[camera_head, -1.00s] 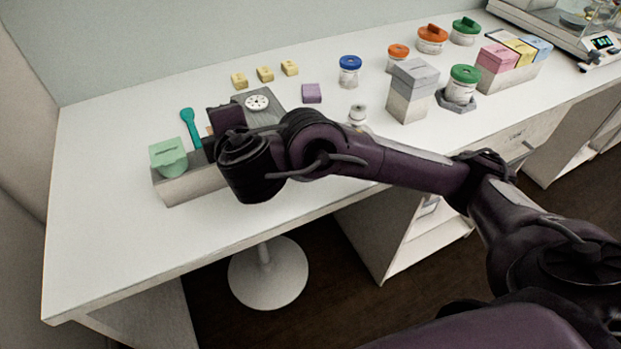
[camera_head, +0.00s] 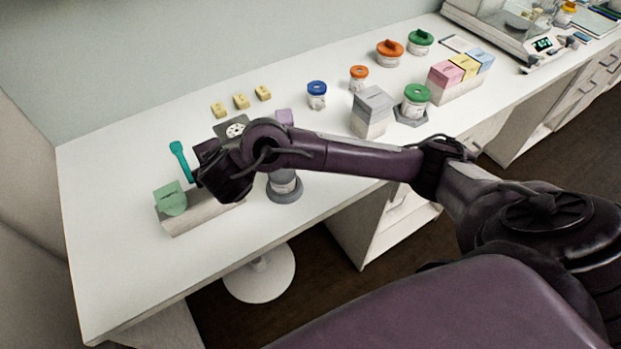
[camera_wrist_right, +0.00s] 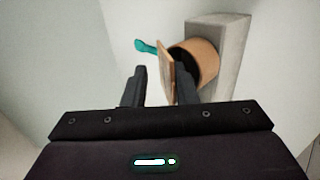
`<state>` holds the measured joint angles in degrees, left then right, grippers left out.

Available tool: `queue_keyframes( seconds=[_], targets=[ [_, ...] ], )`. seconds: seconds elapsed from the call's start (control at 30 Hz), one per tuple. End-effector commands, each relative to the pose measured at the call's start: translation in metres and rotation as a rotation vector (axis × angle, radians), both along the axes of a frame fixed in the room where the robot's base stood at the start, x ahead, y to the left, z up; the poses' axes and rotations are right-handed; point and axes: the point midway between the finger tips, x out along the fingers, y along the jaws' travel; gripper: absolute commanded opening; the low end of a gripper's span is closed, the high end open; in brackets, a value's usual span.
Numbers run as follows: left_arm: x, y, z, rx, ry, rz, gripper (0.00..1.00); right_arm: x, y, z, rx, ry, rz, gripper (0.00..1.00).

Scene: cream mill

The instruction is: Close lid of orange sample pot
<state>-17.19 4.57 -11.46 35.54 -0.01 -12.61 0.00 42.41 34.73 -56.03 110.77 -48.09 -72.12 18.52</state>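The orange sample pot (camera_wrist_right: 206,58) shows in the right wrist view, in a grey block (camera_wrist_right: 228,58), with its dark mouth towards the left. Its flat orange-brown lid (camera_wrist_right: 166,72) stands open beside the mouth. My right gripper (camera_wrist_right: 158,80) is open; the lid is between its fingers in the picture, and the right finger overlaps the pot's mouth. I cannot tell whether either finger touches. In the head view my right gripper (camera_head: 203,166) is over the grey block (camera_head: 198,212) and hides the pot. My left gripper is not in view.
A grey-based jar (camera_head: 285,188) stands right of the block, near my arm. Jars and boxes stand farther right. The table's left front is clear.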

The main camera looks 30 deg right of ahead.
Motion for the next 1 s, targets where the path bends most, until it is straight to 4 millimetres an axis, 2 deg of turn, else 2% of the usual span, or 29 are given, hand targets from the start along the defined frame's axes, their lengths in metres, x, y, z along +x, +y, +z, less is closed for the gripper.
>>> queue_keyframes(
  seconds=[0.03,0.37,0.47,0.73,0.8,1.0],
  targets=[
    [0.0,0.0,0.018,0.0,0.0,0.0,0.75,0.001,0.0,0.01,-0.001,0.022,0.0,0.25],
    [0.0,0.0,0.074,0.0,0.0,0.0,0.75,0.004,0.0,0.015,0.001,0.166,-0.001,0.25],
    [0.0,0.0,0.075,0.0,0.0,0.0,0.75,-0.012,0.002,0.027,0.005,0.161,0.003,0.25],
    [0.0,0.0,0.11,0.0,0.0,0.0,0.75,-0.047,0.001,0.072,0.004,0.16,0.002,0.25],
    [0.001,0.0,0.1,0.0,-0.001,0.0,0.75,-0.054,0.008,0.054,0.063,0.186,-0.027,0.25],
    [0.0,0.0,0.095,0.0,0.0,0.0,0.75,-0.07,0.024,0.033,0.243,0.253,-0.133,0.25]
  ],
)
